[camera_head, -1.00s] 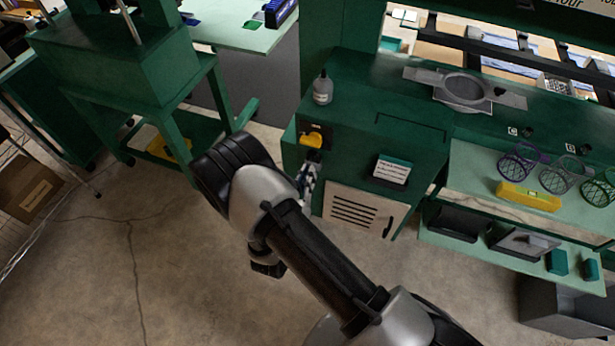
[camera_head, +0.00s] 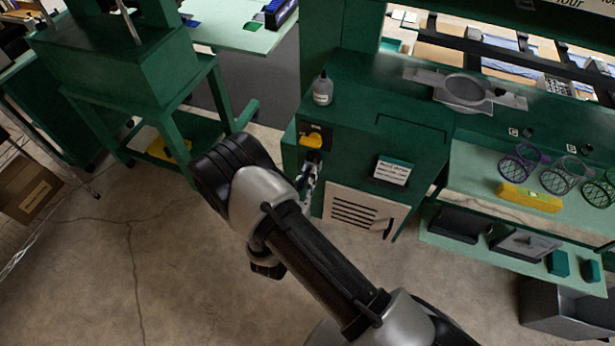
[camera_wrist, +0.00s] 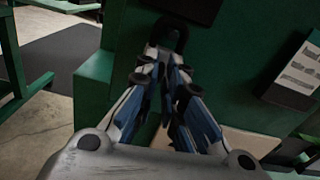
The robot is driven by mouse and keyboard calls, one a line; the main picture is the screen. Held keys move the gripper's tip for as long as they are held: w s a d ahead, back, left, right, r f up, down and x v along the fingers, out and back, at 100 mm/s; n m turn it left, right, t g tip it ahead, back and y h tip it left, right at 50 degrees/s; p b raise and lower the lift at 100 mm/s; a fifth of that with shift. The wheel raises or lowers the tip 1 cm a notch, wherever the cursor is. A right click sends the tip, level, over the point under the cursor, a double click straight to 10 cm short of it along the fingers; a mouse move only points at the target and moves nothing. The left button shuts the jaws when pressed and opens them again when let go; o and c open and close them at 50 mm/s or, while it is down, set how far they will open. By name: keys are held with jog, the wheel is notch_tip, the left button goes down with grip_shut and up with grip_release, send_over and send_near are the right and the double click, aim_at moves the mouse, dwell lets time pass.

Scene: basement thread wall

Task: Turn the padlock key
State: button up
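The padlock shows in the wrist view as a dark shackle (camera_wrist: 170,32) hanging against the green cabinet front, just beyond my fingertips. Its lower body and any key are hidden by my fingers. My gripper (camera_wrist: 163,62) reaches up to it, with the fingertips close together at or touching the padlock. I cannot tell whether they pinch the key.
The green cabinet (camera_head: 375,115) carries a bottle (camera_head: 322,90) on top, a white label (camera_head: 393,171) and a vented panel (camera_head: 357,209). A green bench with baskets stands at the right. A green press stand (camera_head: 130,80) is at the left. The concrete floor between is open.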

jog(key=o, duration=0.3)
jog(key=v, duration=1.2)
jog(key=shift+r, duration=0.1)
dwell(0.3)
